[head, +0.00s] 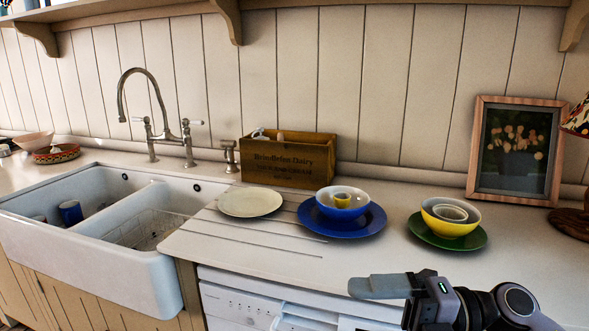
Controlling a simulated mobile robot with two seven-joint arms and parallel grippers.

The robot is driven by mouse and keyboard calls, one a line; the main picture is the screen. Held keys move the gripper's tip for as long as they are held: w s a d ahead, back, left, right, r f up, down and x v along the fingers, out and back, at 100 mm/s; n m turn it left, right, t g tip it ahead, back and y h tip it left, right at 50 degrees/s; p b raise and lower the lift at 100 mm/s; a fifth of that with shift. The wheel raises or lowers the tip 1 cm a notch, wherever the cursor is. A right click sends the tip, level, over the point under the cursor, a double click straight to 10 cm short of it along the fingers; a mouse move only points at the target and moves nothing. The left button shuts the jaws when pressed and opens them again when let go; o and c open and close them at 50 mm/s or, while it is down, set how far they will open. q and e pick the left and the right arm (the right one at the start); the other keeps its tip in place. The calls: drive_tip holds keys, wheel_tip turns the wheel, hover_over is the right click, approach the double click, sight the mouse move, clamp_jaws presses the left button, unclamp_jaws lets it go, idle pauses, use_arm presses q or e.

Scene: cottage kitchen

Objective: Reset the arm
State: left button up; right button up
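My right gripper (365,287) comes in from the lower right, above the front edge of the worktop by the white appliance. Its grey fingers point left and are seen side-on, overlapping each other, so the gap between them is hidden. Nothing can be seen held in it. The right arm's wrist behind it is dark grey and black. My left gripper and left arm are not in view.
Behind the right gripper on the worktop (400,262) stand a blue plate (370,224) with nested bowls, a green plate (474,243) with a yellow bowl (440,226), and a cream plate (251,202). A wooden crate (289,163), picture frame (480,150) and sink (75,236) are further off.

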drive_tip(key=w+d+f+m+t+h+p, duration=0.1)
drive_tip(key=d+f+m+t+h, duration=0.2)
drive_tip(key=f+m+t+h, duration=0.7)
drive_tip(key=d+f+m+t, duration=0.4)
drive_tip(key=m+t, duration=0.2)
drive_tip(key=m, duration=1)
drive_tip(key=s+d+f+m+g+h, duration=0.1)
drive_tip(key=s+f+m+g+h, duration=0.1)
drive_tip(key=s+f, duration=0.4)
drive_tip(key=s+d+f+m+g+h+p, duration=0.1)
drive_tip(key=s+d+f+m+g+h, duration=0.1)
drive_tip(key=s+f, duration=0.5)
wheel_tip(320, 180, down, 4)
drive_tip(key=m+g+h, duration=0.1)
drive_tip(key=m+g, duration=0.1)
drive_tip(key=m, duration=0.1)
drive_tip(key=shift+s+d+f+g, duration=0.15)
drive_tip(key=shift+g, duration=0.15)
